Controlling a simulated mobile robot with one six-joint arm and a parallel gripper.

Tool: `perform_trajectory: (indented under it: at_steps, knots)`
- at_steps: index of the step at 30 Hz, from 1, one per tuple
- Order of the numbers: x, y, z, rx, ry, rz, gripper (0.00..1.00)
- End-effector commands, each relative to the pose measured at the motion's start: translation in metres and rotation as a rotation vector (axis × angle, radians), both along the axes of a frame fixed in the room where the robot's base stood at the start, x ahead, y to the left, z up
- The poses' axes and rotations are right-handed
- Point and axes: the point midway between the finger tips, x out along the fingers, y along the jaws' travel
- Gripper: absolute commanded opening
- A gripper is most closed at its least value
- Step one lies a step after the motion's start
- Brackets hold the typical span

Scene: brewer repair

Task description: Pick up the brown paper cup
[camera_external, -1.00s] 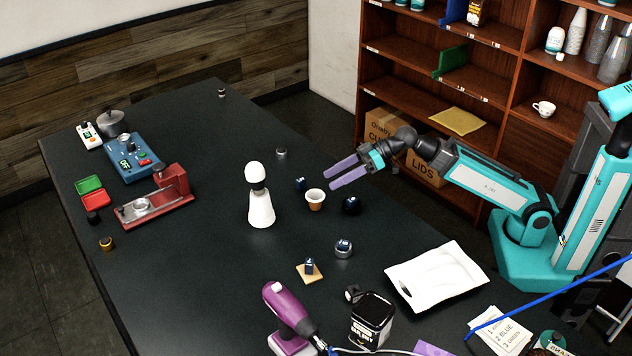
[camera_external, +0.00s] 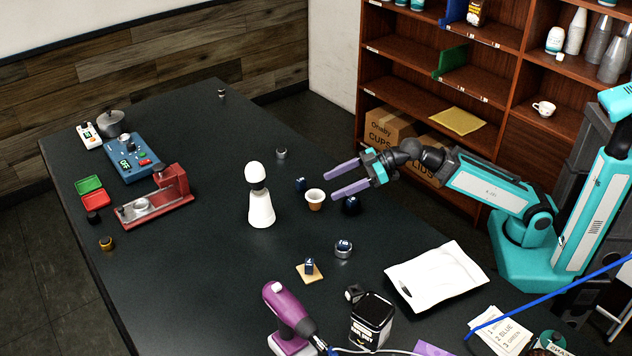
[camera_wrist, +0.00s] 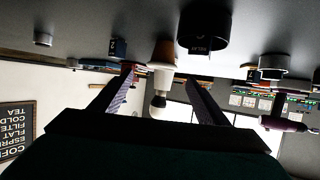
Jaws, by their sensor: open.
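The brown paper cup (camera_external: 315,200) stands upright on the dark table, with a white rim and inside. In the wrist view the cup (camera_wrist: 163,54) appears upside down, between and beyond my two fingers. My gripper (camera_external: 329,186) is open and empty, its purple fingers pointing left, just above and to the right of the cup in the external view. My gripper (camera_wrist: 160,88) also shows in the wrist view with its fingers spread. I see no contact between the fingers and the cup.
A small dark blue block (camera_external: 301,184) and a round dark jar (camera_external: 351,204) stand close on either side of the cup. A white bottle-like grinder (camera_external: 260,205) stands to the left. A white tray (camera_external: 436,277) lies nearer the front right. Table behind the grinder is mostly clear.

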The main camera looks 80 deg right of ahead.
Motion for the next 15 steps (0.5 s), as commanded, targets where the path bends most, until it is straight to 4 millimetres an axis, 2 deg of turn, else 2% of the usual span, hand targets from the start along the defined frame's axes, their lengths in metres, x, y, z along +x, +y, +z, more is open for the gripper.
perform_trajectory:
  at_steps: [5,15]
  knots:
    - [0.013,0.005,-0.004,0.000,0.002,0.001,0.69]
    - [0.019,0.007,-0.004,0.000,0.001,0.003,0.69]
